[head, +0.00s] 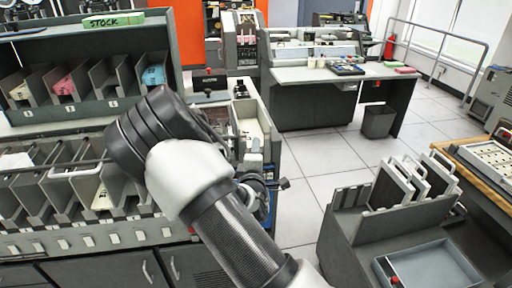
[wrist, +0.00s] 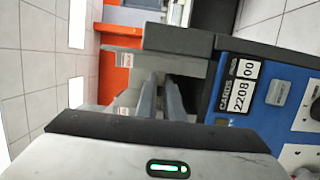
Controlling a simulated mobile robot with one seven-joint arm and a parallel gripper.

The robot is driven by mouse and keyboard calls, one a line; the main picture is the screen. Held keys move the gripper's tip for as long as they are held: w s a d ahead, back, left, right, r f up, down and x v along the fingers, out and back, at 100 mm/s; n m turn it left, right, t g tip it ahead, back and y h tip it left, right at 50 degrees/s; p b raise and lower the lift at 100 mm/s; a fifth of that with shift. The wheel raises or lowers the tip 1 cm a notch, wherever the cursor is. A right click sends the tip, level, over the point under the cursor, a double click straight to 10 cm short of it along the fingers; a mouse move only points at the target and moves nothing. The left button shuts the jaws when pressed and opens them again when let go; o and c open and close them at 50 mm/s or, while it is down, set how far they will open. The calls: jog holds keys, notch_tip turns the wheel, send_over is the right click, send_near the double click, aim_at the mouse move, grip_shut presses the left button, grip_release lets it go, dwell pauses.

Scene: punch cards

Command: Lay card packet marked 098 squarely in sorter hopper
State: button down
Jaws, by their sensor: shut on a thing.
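In the wrist view my gripper (wrist: 162,95) points toward a machine with a blue panel (wrist: 225,90), whose counter label reads CARDS 2208 00. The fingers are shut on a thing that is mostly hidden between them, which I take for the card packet. No 098 mark is readable. In the head view my arm's dark wrist hides the gripper. The sorter (head: 252,122), with a pale bed on top, stands just right of my wrist. I cannot make out the hopper clearly or tell whether the packet touches it.
A STOCK rack (head: 115,45) holds white, pink and blue cards at left. Sloped pockets (head: 75,192) run below it. A grey cart (head: 350,235) with upright frames and a blue-grey tray stands front right. A desk (head: 320,75) is behind.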

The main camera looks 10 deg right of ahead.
jog(key=shift+f, duration=0.15)
jog(key=c, duration=1.8)
grip_release()
jog(key=p+v, duration=0.5)
jog(key=v, duration=1.2)
jog(key=shift+s+p, duration=0.2)
jog(key=shift+p, duration=0.15)
